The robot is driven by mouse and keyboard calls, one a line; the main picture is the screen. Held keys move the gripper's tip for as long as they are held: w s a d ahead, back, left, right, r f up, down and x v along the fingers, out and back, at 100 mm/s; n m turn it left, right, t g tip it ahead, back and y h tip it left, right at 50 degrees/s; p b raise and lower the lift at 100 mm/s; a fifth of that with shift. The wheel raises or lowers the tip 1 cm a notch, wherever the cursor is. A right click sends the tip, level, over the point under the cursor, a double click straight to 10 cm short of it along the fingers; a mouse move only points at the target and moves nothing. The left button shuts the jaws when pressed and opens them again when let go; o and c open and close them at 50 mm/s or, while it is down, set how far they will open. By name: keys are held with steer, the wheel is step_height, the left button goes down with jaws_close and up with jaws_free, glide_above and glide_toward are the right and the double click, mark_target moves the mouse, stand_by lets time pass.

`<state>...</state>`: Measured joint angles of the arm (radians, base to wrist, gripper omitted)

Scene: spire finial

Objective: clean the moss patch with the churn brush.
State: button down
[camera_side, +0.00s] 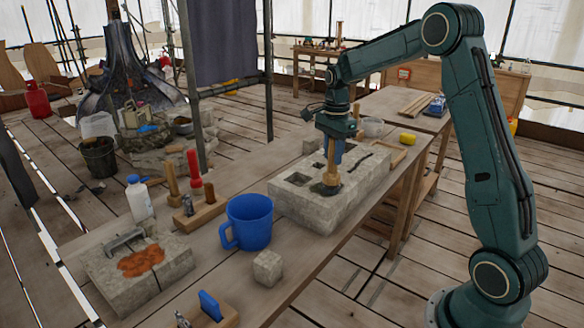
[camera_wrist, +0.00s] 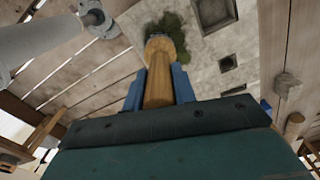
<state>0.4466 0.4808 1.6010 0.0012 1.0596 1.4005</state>
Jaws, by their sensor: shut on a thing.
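My gripper (camera_side: 335,152) is shut on the churn brush, with its blue fingers on both sides of the wooden handle. In the wrist view the brush handle (camera_wrist: 158,88) runs away from me between the fingers. The brush (camera_side: 332,174) points down, upright, over the pale stone block (camera_side: 345,205). Its lower end meets or nearly meets the moss patch (camera_side: 322,189), a dark patch on the block's top. In the wrist view the moss patch (camera_wrist: 176,32) is green and shows beyond and right of the brush head, which hides part of it.
The block's top has square holes (camera_side: 299,180) and a dark slot near the moss. A blue mug (camera_side: 249,222), a small stone cube (camera_side: 267,267), a wooden tool rack (camera_side: 202,213), a white bottle (camera_side: 139,198) and another stone block (camera_side: 135,275) with an orange patch stand to the left.

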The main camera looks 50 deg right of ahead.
steer(key=shift+d, duration=1.15)
steer(key=shift+d, duration=1.4)
steer(key=shift+w, duration=0.2)
steer(key=shift+w+f, duration=0.1)
steer(key=shift+w, duration=0.45)
steer(key=shift+a, duration=0.25)
